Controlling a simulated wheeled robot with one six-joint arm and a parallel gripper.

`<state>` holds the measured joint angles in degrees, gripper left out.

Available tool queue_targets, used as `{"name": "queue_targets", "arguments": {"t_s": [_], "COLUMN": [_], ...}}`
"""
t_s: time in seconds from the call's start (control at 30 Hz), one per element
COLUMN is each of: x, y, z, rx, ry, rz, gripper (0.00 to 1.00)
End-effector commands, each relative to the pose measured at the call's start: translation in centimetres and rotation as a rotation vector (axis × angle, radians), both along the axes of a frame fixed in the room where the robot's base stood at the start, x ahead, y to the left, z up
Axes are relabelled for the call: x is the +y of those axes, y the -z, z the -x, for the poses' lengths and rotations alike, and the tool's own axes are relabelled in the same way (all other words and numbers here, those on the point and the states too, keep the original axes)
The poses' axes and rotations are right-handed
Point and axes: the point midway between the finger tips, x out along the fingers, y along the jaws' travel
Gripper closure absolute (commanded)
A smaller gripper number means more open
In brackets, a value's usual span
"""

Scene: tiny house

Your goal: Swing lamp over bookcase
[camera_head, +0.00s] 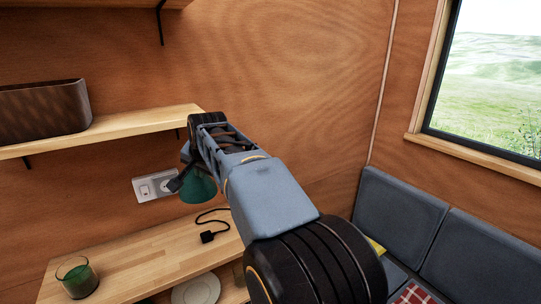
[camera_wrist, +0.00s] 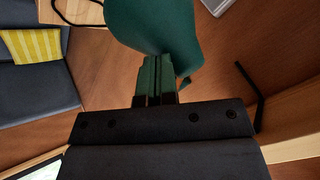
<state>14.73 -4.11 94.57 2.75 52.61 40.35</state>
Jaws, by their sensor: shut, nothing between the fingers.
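The lamp's green shade (camera_head: 198,187) hangs by the wall, above the back of a low wooden bookcase (camera_head: 130,262). My arm hides part of the lamp and its mount. In the wrist view the green shade (camera_wrist: 158,22) fills the top middle. My gripper (camera_wrist: 156,62) is shut, with its fingertips right at the shade's edge and nothing held between them. I cannot tell whether they touch it. In the head view my gripper (camera_head: 180,180) is at the shade's left side.
A wall shelf (camera_head: 130,124) with a dark basket (camera_head: 45,106) is at left. A wall socket (camera_head: 158,186) is near the lamp. A grey sofa (camera_head: 400,212) stands at right.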

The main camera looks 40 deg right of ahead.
Motion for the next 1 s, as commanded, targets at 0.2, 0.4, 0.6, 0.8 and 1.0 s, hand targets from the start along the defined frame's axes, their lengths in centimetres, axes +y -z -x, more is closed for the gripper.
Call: {"name": "queue_targets", "arguments": {"t_s": [0.2, 0.4, 0.6, 0.8, 1.0], "x": [1.9, 2.7, 3.0, 3.0, 3.0], "y": [-0.1, -0.1, 0.0, 0.0, 0.0], "z": [-2.4, -3.6, -4.1, -4.2, -4.2], "rx": [0.000, 0.000, 0.001, 0.001, 0.001], "ry": [-0.006, -0.004, -0.004, -0.003, -0.003], "rz": [0.001, 0.000, 0.000, -0.001, -0.001], "gripper": [1.00, 1.00, 1.00, 1.00, 1.00]}}
